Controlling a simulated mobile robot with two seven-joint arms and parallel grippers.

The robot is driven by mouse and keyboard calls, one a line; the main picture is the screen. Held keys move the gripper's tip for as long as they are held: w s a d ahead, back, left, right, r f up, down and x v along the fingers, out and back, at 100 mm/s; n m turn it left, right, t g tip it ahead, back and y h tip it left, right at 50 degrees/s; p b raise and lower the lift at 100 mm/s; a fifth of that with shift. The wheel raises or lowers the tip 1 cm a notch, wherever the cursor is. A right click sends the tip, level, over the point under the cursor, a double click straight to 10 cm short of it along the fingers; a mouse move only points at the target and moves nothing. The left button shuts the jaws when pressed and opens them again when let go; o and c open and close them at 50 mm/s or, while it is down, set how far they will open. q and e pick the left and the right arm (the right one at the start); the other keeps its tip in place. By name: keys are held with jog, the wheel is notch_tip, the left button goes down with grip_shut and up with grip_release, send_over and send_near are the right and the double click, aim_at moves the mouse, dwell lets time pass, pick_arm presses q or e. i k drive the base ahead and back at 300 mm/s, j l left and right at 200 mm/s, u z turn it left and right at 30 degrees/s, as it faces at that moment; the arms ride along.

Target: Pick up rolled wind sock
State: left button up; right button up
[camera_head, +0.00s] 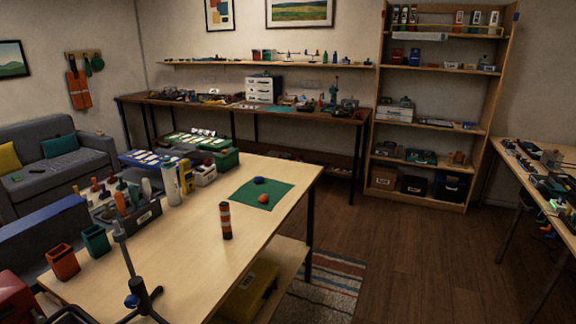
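No gripper of mine shows in the head view.
A tool caddy (130,214), bottles and orange (63,262) and green (96,241) cups stand to the left. A grey stand (127,252) with dark legs rises in front.

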aim_at(224, 206)
jog(key=u, duration=0.4)
jog(key=i+l+u, duration=0.15)
jog(key=u, duration=0.3)
jog(key=l+u, duration=0.1)
jog(key=u, duration=0.3)
jog(key=i+l+u, duration=0.15)
jog(key=l+u, duration=0.5)
jog(key=l, duration=0.2)
jog(key=i+l+u, duration=0.1)
jog(key=l+u, duration=0.2)
jog(key=l, duration=0.65)
jog(key=l+u, duration=0.1)
jog(key=l, duration=2)
jog(key=k, duration=0.05)
